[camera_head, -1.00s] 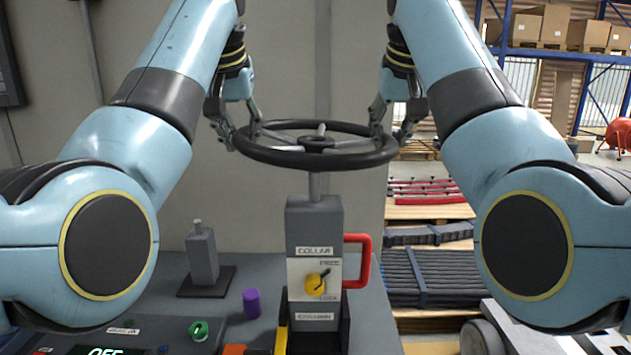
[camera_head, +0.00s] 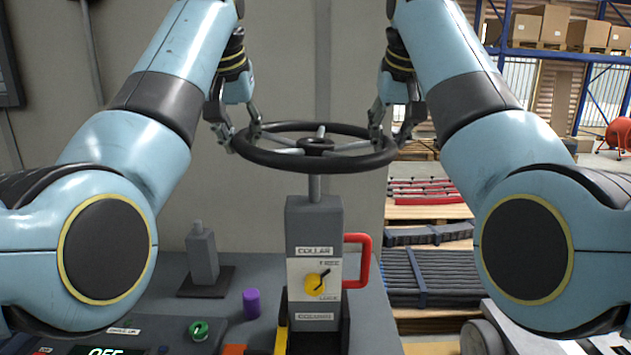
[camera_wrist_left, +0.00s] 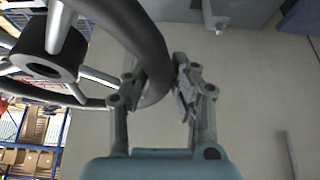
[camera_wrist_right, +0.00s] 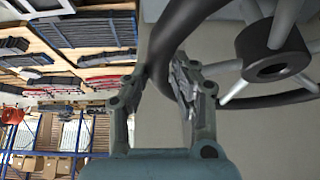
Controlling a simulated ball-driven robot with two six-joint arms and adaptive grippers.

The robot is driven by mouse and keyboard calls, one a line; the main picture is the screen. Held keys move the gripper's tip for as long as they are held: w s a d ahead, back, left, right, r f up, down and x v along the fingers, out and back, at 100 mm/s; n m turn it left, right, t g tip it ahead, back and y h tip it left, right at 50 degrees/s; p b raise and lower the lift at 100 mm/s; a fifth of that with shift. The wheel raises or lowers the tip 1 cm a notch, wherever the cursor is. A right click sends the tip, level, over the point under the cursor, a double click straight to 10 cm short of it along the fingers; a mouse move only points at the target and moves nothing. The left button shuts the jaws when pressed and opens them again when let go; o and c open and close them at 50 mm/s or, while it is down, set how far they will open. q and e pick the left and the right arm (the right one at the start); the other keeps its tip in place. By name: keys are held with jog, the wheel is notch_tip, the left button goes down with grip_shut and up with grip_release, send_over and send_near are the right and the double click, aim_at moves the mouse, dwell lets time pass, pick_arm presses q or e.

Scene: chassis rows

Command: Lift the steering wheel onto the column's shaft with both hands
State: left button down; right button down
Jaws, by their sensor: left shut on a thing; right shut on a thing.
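The black steering wheel (camera_head: 314,164) with grey spokes is held up, roughly level, above the grey column (camera_head: 314,225). My left gripper (camera_head: 242,136) is shut on the left side of its rim, which also passes between the fingers in the left wrist view (camera_wrist_left: 160,75). My right gripper (camera_head: 390,135) is shut on the right side, also seen in the right wrist view (camera_wrist_right: 160,70). The column's shaft (camera_head: 315,187) rises below the hub (camera_head: 316,146); its top is hidden behind the front rim. In both wrist views the hub's underside shows a dark bore with no shaft in it.
The column carries a yellow FREE/LOCK knob (camera_head: 317,284) and a red handle (camera_head: 363,262). A grey post (camera_head: 203,258), a purple cylinder (camera_head: 251,304) and a green knob (camera_head: 199,330) stand on the bench to the left. Pallets and racks stand at the back right.

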pick_arm(q)
jog(key=shift+a, duration=0.3)
pick_arm(e)
jog(key=shift+d, duration=0.4)
